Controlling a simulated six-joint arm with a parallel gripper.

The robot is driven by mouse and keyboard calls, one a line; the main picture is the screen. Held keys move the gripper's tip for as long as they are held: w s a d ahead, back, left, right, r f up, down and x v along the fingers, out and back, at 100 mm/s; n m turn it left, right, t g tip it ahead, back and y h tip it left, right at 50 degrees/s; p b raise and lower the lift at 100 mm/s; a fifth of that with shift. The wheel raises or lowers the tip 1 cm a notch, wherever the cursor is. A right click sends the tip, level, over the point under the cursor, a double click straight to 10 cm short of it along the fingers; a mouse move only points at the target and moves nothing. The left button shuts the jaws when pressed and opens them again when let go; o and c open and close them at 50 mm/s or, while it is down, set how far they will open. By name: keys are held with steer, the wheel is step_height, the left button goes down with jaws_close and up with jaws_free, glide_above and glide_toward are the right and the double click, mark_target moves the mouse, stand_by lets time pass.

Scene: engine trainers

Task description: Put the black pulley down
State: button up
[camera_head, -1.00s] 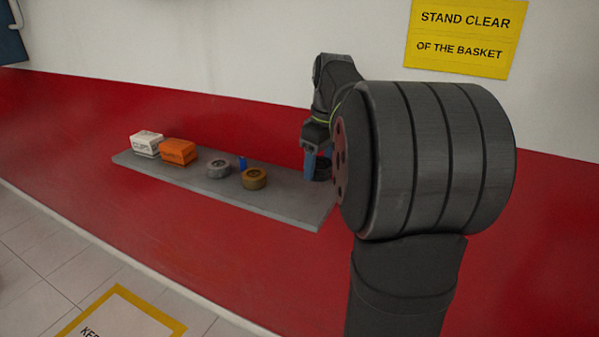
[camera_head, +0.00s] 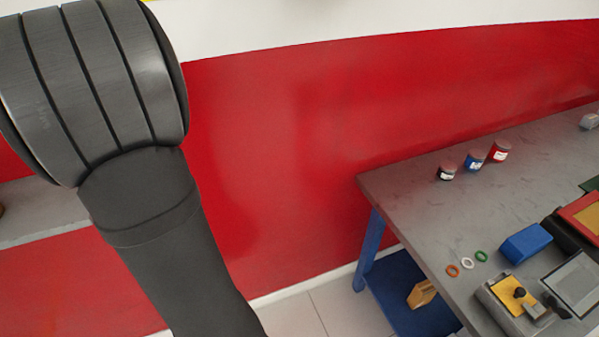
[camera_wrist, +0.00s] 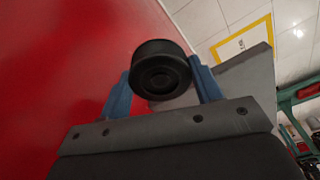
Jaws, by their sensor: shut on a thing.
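The black pulley (camera_wrist: 158,66) is a dark round wheel in the wrist view, held between the two blue fingers of my gripper (camera_wrist: 163,85). My gripper is shut on it. Behind the pulley in the wrist view is part of the grey shelf (camera_wrist: 242,82). In the head view my gripper and the pulley are out of sight; only the large arm links show at the left.
In the head view a grey workbench (camera_head: 420,205) stands at the right. It bears several small jars, coloured rings (camera_head: 467,263), a blue block (camera_head: 525,243) and a grey fixture (camera_head: 515,305). A grey wall shelf (camera_head: 40,215) shows at the left edge. Bare bench lies between jars and rings.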

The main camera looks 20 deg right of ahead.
steer(key=shift+d+f+m+h, duration=0.2)
steer(key=shift+d+f+m, duration=2.2)
steer(key=shift+f, duration=2.9)
steer(key=shift+d+f+m+h, duration=0.2)
steer(key=shift+d+f+m, duration=2.25)
steer(key=shift+f, duration=2.8)
steer(key=shift+d+f+m+h, duration=0.2)
steer(key=shift+d+f+m, duration=2.2)
steer(key=shift+f, duration=2.9)
steer(key=d+r, duration=0.3)
steer(key=d, duration=1.4)
steer(key=d+r, duration=0.3)
steer(key=d, duration=1.5)
steer(key=s+d+r, duration=0.3)
steer(key=s+d, duration=0.3)
steer(key=d, duration=0.3)
steer(key=s+d+r, duration=0.3)
steer(key=s+d, duration=0.2)
steer(key=d, duration=0.4)
steer(key=s+d+r, duration=0.3)
steer(key=s+d, duration=0.3)
steer(key=d, duration=0.3)
glide_above(395, 185)
steer(key=shift+m+t, duration=0.35)
steer(key=shift+t, duration=0.05)
step_height(395, 185, down, 7)
steer(key=shift+s+a+f, duration=0.1)
steer(key=shift+s+f, duration=0.05)
steer(key=shift+f, duration=2)
